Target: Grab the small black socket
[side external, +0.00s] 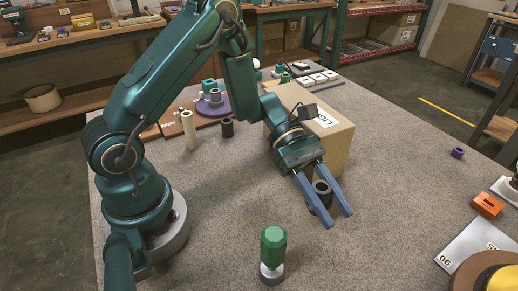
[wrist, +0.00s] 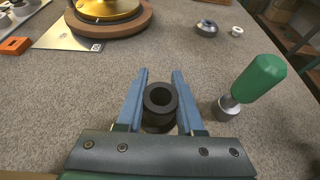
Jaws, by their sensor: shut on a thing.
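The small black socket (wrist: 159,99) is a short dark ring with a hole through its middle. In the wrist view it stands upright between the two blue fingers of my gripper (wrist: 160,92), with a finger along each side. In the side view my gripper (side external: 337,219) points down and to the right, shut on the socket (side external: 319,195), which is partly hidden by the near finger. The socket is at or just above the grey table top; I cannot tell whether its bottom touches.
A green-handled screwdriver-like tool (side external: 273,250) stands near the gripper. A cardboard box (side external: 337,142) stands behind it. Another dark ring (side external: 227,128) and a cream cylinder (side external: 189,130) stand further back. An orange block (side external: 487,204) and a metal plate (side external: 460,249) lie at the right.

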